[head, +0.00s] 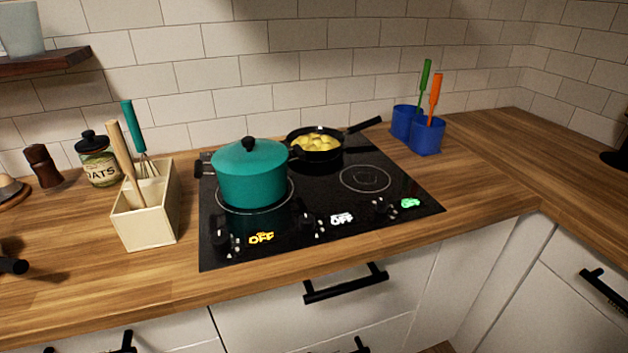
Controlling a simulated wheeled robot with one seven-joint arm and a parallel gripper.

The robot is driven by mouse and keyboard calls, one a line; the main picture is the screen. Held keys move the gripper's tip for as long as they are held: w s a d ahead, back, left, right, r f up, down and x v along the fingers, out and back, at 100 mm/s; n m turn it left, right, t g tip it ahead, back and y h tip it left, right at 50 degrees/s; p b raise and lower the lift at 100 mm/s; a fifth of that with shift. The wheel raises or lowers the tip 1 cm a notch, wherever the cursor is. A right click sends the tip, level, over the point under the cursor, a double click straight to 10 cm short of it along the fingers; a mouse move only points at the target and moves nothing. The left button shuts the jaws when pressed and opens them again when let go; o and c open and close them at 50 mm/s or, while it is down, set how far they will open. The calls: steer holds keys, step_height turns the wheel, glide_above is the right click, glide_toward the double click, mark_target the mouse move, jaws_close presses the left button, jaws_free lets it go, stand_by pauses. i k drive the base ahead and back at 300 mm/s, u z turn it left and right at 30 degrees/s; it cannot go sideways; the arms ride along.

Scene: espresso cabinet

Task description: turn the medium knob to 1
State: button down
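The black cooktop (330,225) has three dark knobs along its front edge. The left knob (220,239) has a yellow label reading OFF. The middle knob (308,221) has a white label reading OFF. The right knob (379,206) has a green label that appears to read OFF. No visible mark tells me which one is the medium knob. The knobs are small and dark, so their pointer angles are unclear. My gripper is not in view.
A teal lidded pot (252,175) stands on the front left burner. A pan (316,156) with yellow food stands behind it. The right burner (366,178) is empty. A utensil box (147,212) stands left, blue cups (427,136) right. Drawer handles (346,284) protrude below the counter.

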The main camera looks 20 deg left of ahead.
mark_target(307, 221)
steer(key=z, duration=1.3)
steer(key=k, duration=1.15)
steer(key=u, duration=1.35)
steer(key=i, duration=0.9)
steer(key=u, duration=0.05)
